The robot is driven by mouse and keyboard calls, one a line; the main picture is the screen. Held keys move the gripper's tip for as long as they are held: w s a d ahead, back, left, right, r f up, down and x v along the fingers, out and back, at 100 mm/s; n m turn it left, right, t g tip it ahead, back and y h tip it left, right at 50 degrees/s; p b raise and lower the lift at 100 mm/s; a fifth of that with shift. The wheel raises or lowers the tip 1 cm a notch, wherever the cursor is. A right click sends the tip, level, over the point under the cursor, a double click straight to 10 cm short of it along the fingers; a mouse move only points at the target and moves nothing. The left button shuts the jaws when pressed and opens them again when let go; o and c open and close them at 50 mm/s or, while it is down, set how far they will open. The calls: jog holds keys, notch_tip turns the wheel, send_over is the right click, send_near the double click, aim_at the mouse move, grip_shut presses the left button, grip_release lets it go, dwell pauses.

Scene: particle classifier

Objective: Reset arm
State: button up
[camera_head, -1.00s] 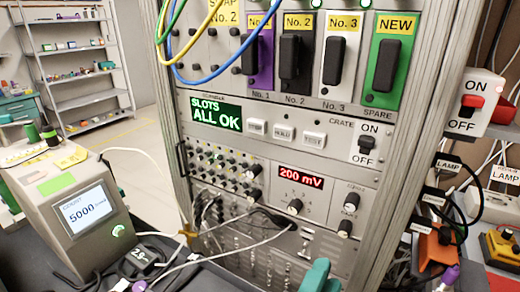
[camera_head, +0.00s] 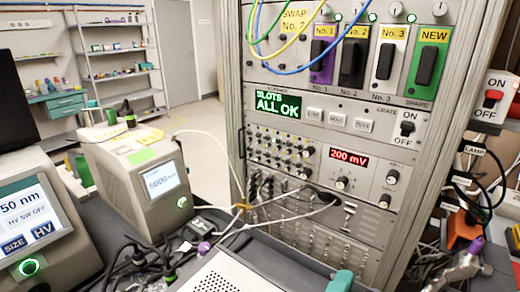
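My gripper is not clearly in view. A teal rounded piece (camera_head: 341,281) shows at the bottom edge, cut off by the frame; I cannot tell whether it is part of me. The instrument rack (camera_head: 325,130) stands upright in front. Its green display (camera_head: 277,104) reads "SLOTS ALL OK" and its red display (camera_head: 348,157) reads "200 mV". Modules No. 1 (camera_head: 322,53), No. 2 (camera_head: 354,55), No. 3 (camera_head: 389,59) and NEW (camera_head: 427,63) sit side by side in the upper row.
A box with a screen (camera_head: 143,182) and a "50 nm" panel (camera_head: 30,222) stand at left. A pale vented case (camera_head: 225,270) and loose cables fill the lower front. A metal fitting (camera_head: 459,268) lies lower right. Open floor (camera_head: 190,120) shows behind, near shelves (camera_head: 118,70).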

jog(key=s+d+f+m+g+y, duration=0.2)
jog(key=s+d+f+m+g, duration=0.25)
jog(key=d+f, duration=0.35)
jog(key=s+d+f+m+g+y, duration=0.2)
jog(key=s+d+f+m+g, duration=0.25)
jog(key=f, duration=0.65)
jog(key=s+d+f+m+g+y, duration=0.1)
jog(key=s+f+m+g+y, duration=0.3)
jog(key=s, duration=0.8)
notch_tip(320, 180, down, 5)
jog(key=m+y, duration=0.2)
jog(key=m, duration=0.2)
jog(key=shift+d+m+g, duration=0.3)
jog(key=shift+d, duration=0.05)
